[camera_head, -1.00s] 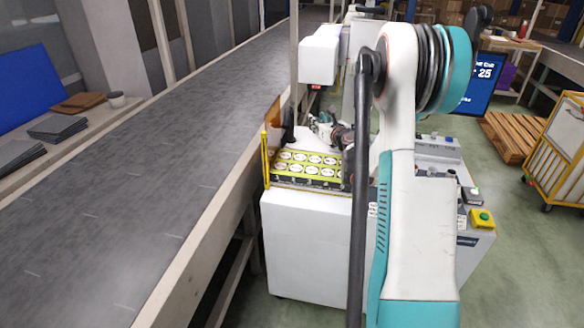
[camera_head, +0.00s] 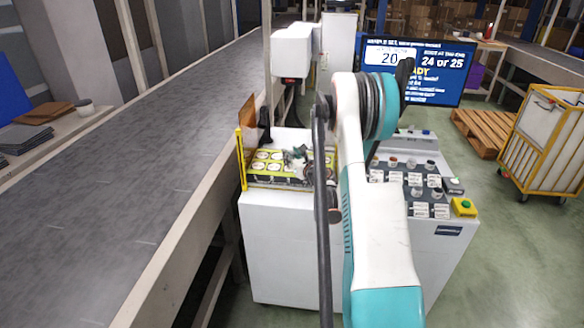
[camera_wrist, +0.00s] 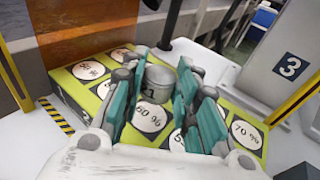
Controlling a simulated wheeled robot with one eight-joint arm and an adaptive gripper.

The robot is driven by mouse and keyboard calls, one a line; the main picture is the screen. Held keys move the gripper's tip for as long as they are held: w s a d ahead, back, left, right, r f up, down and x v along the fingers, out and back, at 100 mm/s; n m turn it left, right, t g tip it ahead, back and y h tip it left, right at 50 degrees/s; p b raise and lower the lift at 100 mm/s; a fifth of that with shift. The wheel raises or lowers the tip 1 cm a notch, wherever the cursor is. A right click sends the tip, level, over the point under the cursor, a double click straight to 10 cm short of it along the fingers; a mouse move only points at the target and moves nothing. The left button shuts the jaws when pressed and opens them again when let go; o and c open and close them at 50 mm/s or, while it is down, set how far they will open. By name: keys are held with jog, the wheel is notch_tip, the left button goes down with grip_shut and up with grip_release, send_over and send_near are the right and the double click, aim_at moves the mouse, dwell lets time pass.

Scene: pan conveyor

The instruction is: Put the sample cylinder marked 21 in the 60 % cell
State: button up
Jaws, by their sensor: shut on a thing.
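My gripper (camera_wrist: 158,88) is shut on a grey metallic cylinder (camera_wrist: 157,84) in the wrist view. Its dark mark is only partly readable, ending in a 1. The cylinder is upright above the yellow cell tray (camera_wrist: 62,82), close behind the round 60 % label (camera_wrist: 150,118). Whether it touches the tray cannot be told. Labels reading 50 % and 70 % also show; other labels are partly hidden by the fingers. In the head view, my gripper (camera_head: 296,155) is low over the tray (camera_head: 247,168), and the arm hides the tray's right side.
Several small cylinders (camera_head: 410,163) stand among white labels on the panel at right. A yellow box with a green button (camera_head: 463,206) is at its front corner. An orange plate (camera_head: 247,115) and a yellow post (camera_head: 240,160) edge the tray's left. A screen (camera_head: 418,70) stands behind.

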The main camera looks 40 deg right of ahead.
jog(key=shift+f+b, duration=0.7)
jog(key=shift+f, duration=1.3)
jog(key=shift+f, duration=0.15)
jog(key=o, duration=1.1)
jog(key=shift+c, duration=0.2)
